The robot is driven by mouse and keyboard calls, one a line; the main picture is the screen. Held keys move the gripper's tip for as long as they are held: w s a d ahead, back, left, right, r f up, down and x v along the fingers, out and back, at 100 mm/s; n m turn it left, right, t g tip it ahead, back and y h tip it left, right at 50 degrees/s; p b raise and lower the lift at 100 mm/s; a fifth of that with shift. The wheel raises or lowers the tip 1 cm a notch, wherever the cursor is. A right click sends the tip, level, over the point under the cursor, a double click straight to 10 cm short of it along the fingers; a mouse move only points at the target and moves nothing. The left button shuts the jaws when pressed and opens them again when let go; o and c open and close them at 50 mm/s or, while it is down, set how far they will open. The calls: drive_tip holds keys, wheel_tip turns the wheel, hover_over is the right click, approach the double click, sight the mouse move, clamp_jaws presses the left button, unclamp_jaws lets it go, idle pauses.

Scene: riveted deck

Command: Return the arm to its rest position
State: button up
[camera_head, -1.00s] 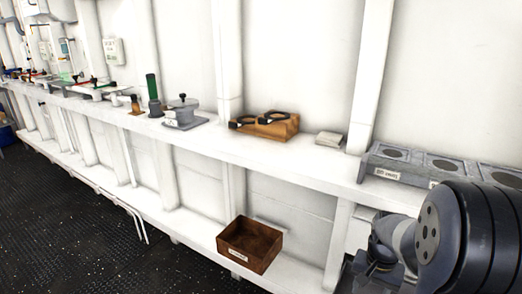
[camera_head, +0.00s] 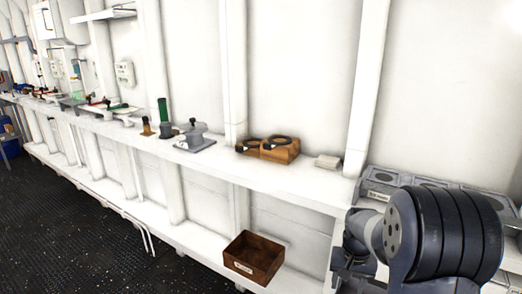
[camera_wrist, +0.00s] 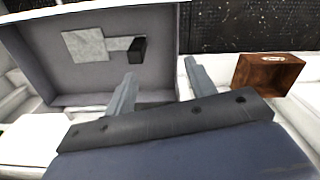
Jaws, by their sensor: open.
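My arm (camera_head: 435,235) shows at the lower right of the head view, in front of the shelf's right end. Its dark joint housing hides part of the grey stand there. In the wrist view my gripper (camera_wrist: 160,68) has its two grey fingers apart, with nothing held between them. Beyond the fingers is a grey, open-sided bin (camera_wrist: 85,85) with a pale grey square (camera_wrist: 86,45) and a small black block (camera_wrist: 137,49) in it.
The white shelf (camera_head: 300,190) carries a wooden block with black rings (camera_head: 268,148), a grey metal device (camera_head: 195,138) and a grey stand with round recesses (camera_head: 385,178). A brown wooden box (camera_head: 253,258) sits on the lower ledge. Dark floor (camera_head: 70,230) is open at left.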

drive_tip(key=shift+a, duration=0.55)
